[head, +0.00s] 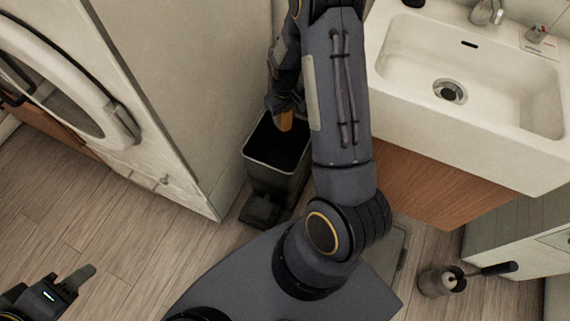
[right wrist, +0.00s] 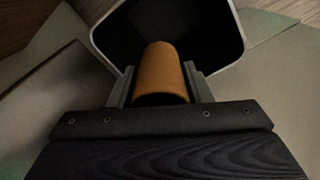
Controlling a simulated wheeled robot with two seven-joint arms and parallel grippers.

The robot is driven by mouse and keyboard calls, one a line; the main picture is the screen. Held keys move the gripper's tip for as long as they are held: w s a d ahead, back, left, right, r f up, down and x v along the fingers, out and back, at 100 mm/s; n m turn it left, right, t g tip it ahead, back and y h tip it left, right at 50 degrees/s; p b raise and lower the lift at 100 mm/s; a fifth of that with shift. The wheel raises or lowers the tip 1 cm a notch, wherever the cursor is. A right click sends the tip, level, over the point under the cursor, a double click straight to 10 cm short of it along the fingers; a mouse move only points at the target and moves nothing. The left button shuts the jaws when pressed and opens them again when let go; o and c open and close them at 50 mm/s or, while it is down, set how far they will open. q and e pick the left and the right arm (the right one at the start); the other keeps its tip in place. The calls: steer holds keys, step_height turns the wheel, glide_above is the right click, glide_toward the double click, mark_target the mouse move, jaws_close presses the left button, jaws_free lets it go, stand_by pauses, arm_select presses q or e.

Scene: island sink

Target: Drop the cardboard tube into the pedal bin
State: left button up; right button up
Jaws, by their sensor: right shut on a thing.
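The cardboard tube (right wrist: 160,72) is orange-brown and sits between the two fingers of my right gripper (right wrist: 161,85). In the head view the tube (head: 286,121) shows just below my right gripper (head: 281,103), over the mouth of the pedal bin. The pedal bin (head: 270,180) is dark with a pale rim, and its top is open. In the right wrist view the bin's rim (right wrist: 238,30) lies beyond the tube, with a black interior. My left gripper (head: 82,278) is at the lower left, far from the bin; its finger gap is not clear.
A white front-loading machine (head: 150,110) stands left of the bin. A white sink (head: 480,80) over a wooden cabinet (head: 430,185) is on the right. A toilet brush holder (head: 440,281) stands at the lower right. The floor at left is clear.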

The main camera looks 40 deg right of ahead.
step_height(320, 180, down, 6)
steer(key=b, duration=0.4)
steer(key=shift+r, duration=0.15)
steer(key=o, duration=1)
step_height(320, 180, up, 8)
steer(key=shift+f+p, duration=0.1)
steer(key=shift+p, duration=1.1)
steer(key=shift+a, duration=0.1)
